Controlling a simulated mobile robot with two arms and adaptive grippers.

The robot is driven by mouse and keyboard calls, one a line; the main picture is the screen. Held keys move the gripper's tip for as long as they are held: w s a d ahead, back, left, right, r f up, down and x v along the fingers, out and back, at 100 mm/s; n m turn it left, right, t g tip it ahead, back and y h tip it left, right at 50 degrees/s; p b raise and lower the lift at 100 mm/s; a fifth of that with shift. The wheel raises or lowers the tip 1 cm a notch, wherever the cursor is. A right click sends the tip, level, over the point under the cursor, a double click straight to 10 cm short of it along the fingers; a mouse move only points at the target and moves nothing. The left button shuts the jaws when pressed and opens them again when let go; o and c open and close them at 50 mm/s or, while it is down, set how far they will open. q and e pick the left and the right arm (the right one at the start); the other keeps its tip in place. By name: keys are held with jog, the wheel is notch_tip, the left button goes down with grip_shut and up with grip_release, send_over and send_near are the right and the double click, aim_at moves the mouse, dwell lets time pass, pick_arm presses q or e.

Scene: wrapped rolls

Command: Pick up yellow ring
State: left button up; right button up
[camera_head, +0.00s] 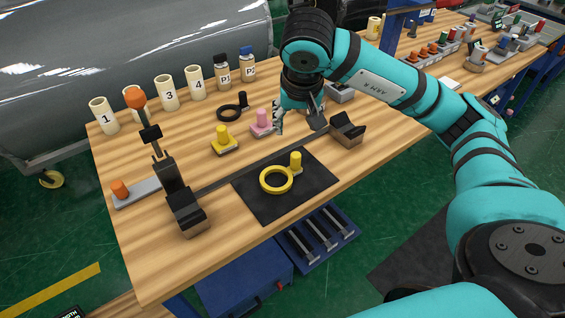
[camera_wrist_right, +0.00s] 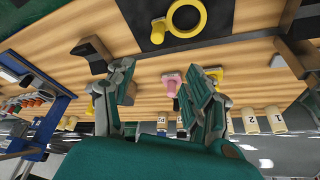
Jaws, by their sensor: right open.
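The yellow ring (camera_head: 264,184) lies flat on a black mat (camera_head: 250,206) near the table's front edge. A short yellow peg (camera_head: 296,160) stands right beside it at its upper right; I cannot tell if they touch. In the right wrist view the ring (camera_wrist_right: 187,33) shows at the top, with the peg (camera_wrist_right: 157,34) to its left. My right gripper (camera_head: 299,117) is open and empty, above the table behind the mat, close to the pink peg and away from the ring. My left gripper is not in view.
A pink peg (camera_head: 262,119) and a yellow peg on a base (camera_head: 223,136) stand behind a dark strip. A black V-block (camera_head: 347,130) is right of the mat, and a black fixture (camera_head: 184,207) is left. Numbered cream tubes (camera_head: 167,95) line the back.

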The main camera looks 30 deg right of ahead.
jog(key=d+x, duration=0.1)
jog(key=x, duration=0.4)
jog(key=p, duration=0.2)
send_over(296, 155)
jog(key=f, duration=0.5)
jog(key=shift+s+a+f, duration=0.15)
jog(key=shift+s+a, duration=0.25)
jog(key=shift+w+d+f, duration=0.1)
jog(key=shift+f, duration=0.75)
jog(key=x, duration=0.1)
jog(key=p+x, duration=0.1)
jog(key=x, duration=0.1)
jog(key=shift+s+f+p, duration=0.25)
jog(key=shift+f+p, duration=0.15)
jog(key=shift+w+d+f, duration=0.1)
jog(key=shift+w+f, duration=0.05)
jog(key=shift+f, duration=0.3)
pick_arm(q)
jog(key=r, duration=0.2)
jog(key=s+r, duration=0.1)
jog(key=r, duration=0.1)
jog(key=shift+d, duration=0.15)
pick_arm(e)
grip_shut()
